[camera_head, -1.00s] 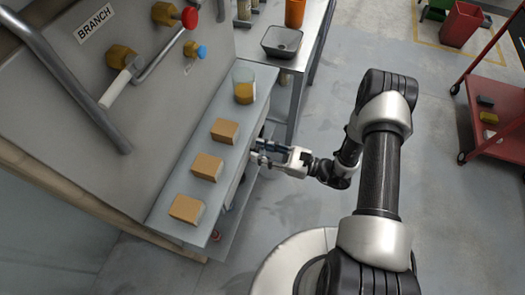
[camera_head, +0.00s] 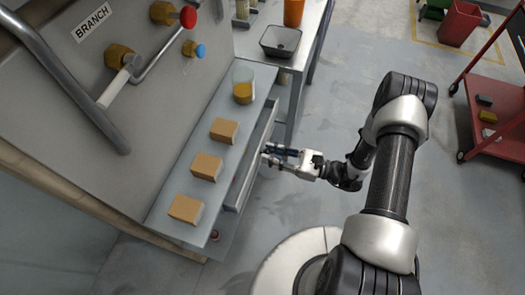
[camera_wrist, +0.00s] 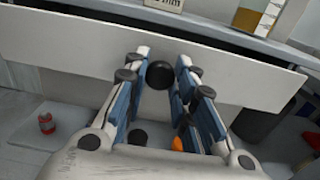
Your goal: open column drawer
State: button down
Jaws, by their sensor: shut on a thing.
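The column drawer (camera_head: 251,157) stands partly pulled out under the shelf in the head view, with a dark gap showing behind its front. Its pale front panel (camera_wrist: 60,45) spans the wrist view. A round black knob (camera_wrist: 160,75) on that panel sits between the fingers of my gripper (camera_wrist: 163,62), which is shut on it. In the head view my gripper (camera_head: 270,154) reaches the drawer front from the right. The fingers hide the knob there, and the drawer's inside is mostly hidden.
A bench with a grey tray (camera_head: 281,41) is behind. A red cart (camera_head: 500,140) is at right. Open floor lies between the drawer and the cart.

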jog(key=v, duration=0.7)
jog(key=shift+d+b, duration=0.3)
jog(key=shift+d, duration=0.05)
jog(key=shift+s, duration=0.1)
jog(key=c, duration=1.3)
grip_release()
jog(key=v, duration=1.2)
jog(key=shift+r, duration=0.2)
